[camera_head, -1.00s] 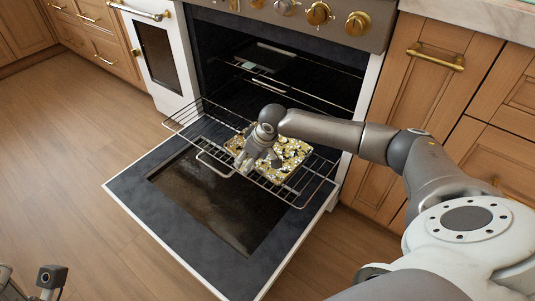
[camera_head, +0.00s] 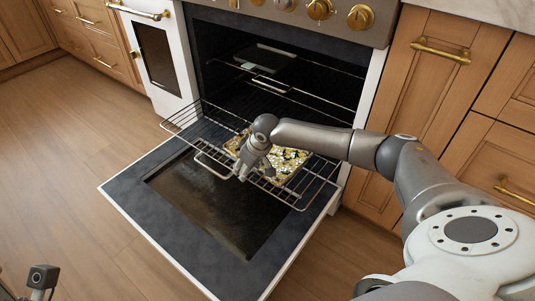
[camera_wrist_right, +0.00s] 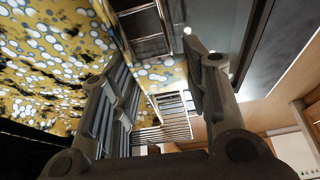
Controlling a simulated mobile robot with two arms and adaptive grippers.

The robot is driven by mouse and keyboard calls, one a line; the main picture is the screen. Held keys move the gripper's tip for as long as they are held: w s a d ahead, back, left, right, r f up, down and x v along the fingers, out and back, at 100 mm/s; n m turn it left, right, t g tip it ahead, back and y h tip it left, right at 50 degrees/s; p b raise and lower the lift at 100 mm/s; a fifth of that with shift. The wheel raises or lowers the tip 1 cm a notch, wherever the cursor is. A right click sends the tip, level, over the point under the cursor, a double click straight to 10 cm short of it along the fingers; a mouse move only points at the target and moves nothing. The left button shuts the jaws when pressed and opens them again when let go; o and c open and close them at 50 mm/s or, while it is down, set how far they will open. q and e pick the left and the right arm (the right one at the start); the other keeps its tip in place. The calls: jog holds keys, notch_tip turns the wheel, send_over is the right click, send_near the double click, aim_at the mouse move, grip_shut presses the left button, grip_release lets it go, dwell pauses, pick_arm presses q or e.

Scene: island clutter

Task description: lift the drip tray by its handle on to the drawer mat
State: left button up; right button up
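My right gripper (camera_head: 246,168) is over the pulled-out wire rack, beside a yellow patterned piece (camera_head: 290,164) with white and dark spots that lies on the rack. In the right wrist view the fingers (camera_wrist_right: 158,85) are apart, with patterned surface and rack bars visible beyond the gap. The larger patterned area (camera_wrist_right: 50,60) fills the left of that view. I see no contact or grip for certain. I cannot clearly identify the drip tray, its handle or the drawer mat. My left gripper's fingers are not visible.
The oven door (camera_head: 120,195) is folded down under the wire rack (camera_head: 190,139). The rack has a raised loop at its front. An inner rack (camera_head: 325,100) sits inside the oven. Cabinets (camera_head: 420,85) close in the right side. Floor (camera_head: 60,160) is clear at left.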

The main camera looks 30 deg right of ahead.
grip_shut()
jog(key=shift+r, duration=0.15)
